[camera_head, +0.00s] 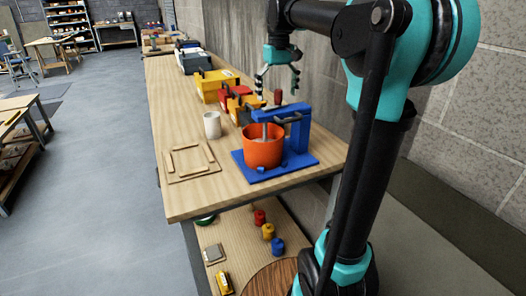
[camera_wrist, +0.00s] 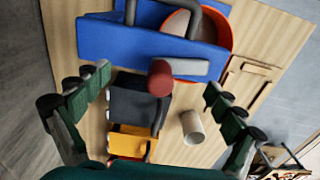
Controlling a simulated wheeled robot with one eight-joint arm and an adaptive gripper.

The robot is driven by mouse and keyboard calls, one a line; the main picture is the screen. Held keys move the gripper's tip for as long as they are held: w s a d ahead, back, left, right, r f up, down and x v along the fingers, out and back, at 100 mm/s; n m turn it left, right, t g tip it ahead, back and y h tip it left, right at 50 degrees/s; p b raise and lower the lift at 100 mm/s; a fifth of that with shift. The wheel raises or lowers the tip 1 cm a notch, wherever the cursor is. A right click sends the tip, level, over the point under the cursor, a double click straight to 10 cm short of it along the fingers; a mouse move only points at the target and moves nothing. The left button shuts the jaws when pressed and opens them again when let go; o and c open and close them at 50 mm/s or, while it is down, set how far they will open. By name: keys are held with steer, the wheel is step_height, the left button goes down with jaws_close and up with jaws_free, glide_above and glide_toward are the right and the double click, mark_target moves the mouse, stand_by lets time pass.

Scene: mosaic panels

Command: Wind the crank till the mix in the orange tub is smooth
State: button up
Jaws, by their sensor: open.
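The orange tub (camera_head: 263,152) stands on the blue base plate (camera_head: 304,160) of a mixer stand, with a grey shaft reaching down into it. The tub shows partly in the wrist view (camera_wrist: 229,28), holding pale mix; its smoothness is not clear. The crank is a grey bar (camera_wrist: 190,67) on top of the blue stand (camera_wrist: 125,40), with an upright dark red knob (camera_wrist: 160,72) at its end. The knob also shows in the head view (camera_head: 277,97). My gripper (camera_head: 278,80) is open and empty above the knob, which appears between its spread fingers in the wrist view.
A white cup (camera_head: 212,125) and a wooden frame (camera_head: 190,161) lie left of the mixer on the bench (camera_head: 180,112). Yellow (camera_head: 212,86) and red (camera_head: 236,101) boxes stand behind it. A concrete wall runs close along the bench's right side.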

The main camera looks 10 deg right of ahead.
steer(key=shift+r, duration=4)
